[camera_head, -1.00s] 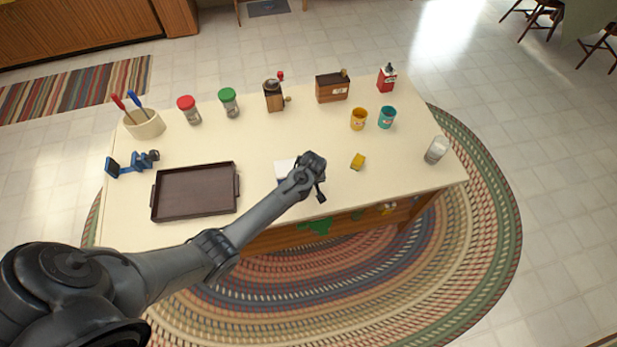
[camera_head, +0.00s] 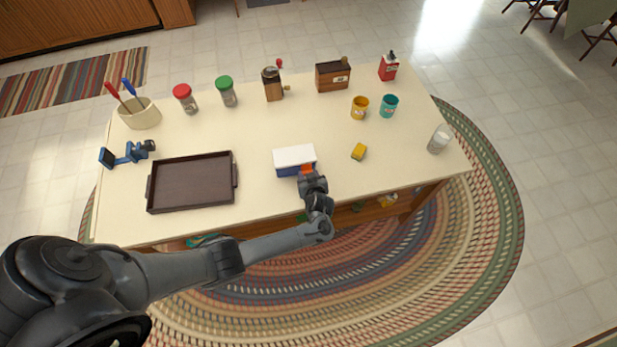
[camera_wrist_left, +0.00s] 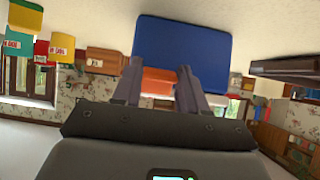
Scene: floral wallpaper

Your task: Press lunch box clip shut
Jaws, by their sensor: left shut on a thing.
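The lunch box (camera_head: 292,157) has a white lid and a blue body and sits near the front edge of the table. Its blue side fills the upper middle of the left wrist view (camera_wrist_left: 183,50). The orange clip (camera_head: 306,169) is on its front face; it also shows between the fingers in the left wrist view (camera_wrist_left: 158,82). My left gripper (camera_head: 308,176) is at the front of the box, with its fingers (camera_wrist_left: 157,78) shut on the orange clip. The fingers hide part of the clip, so I cannot tell its exact angle. My right gripper is not in view.
A dark brown tray (camera_head: 192,156) lies left of the box. A yellow block (camera_head: 359,152) is to its right. Jars and a grinder (camera_head: 272,84) stand behind. The table around the box is clear.

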